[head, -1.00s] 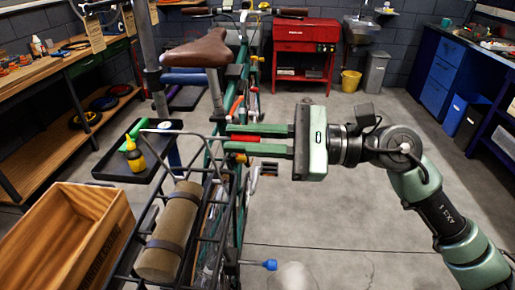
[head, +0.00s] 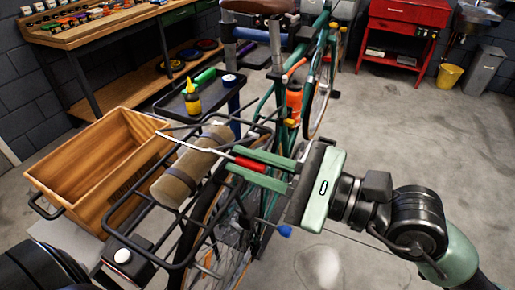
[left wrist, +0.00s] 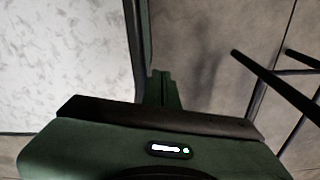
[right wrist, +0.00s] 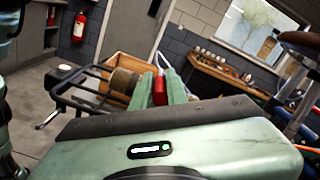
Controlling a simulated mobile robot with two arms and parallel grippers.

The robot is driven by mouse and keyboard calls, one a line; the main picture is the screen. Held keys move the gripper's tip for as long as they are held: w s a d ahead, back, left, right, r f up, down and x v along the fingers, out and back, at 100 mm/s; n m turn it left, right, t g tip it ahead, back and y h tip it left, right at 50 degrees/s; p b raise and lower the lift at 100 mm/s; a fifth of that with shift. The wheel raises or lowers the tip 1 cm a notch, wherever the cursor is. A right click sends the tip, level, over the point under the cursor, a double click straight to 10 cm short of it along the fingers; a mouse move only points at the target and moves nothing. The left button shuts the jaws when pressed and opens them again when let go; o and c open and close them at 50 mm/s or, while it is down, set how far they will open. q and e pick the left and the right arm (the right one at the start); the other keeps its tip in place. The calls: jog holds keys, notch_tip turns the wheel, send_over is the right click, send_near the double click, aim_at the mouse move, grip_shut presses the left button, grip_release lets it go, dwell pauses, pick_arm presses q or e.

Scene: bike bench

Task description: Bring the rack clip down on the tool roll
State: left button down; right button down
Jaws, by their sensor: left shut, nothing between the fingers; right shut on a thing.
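The tool roll (head: 172,188) is a tan cylinder with dark straps, lying in the black rear rack (head: 170,261) of the bicycle. The rack clip is a wire loop (head: 185,138) with a red grip (head: 249,163). Its loop leans across the far end of the roll; whether they touch I cannot tell. My right gripper (head: 257,169) is shut on the red grip, right of the rack. The right wrist view shows the grip (right wrist: 159,90) between the fingers and the roll (right wrist: 125,82) behind. My left gripper (left wrist: 162,88) is shut and empty, seen only in its wrist view.
A wooden crate (head: 75,180) stands left of the rack. A dark tray (head: 178,104) with a yellow bottle (head: 192,97) is behind it. The brown saddle (head: 262,5) is at the top.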

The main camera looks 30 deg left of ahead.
jog(key=shift+f, duration=0.1)
dwell(0.3)
jog(key=c, duration=1.4)
grip_release()
notch_tip(320, 180, up, 20)
grip_shut()
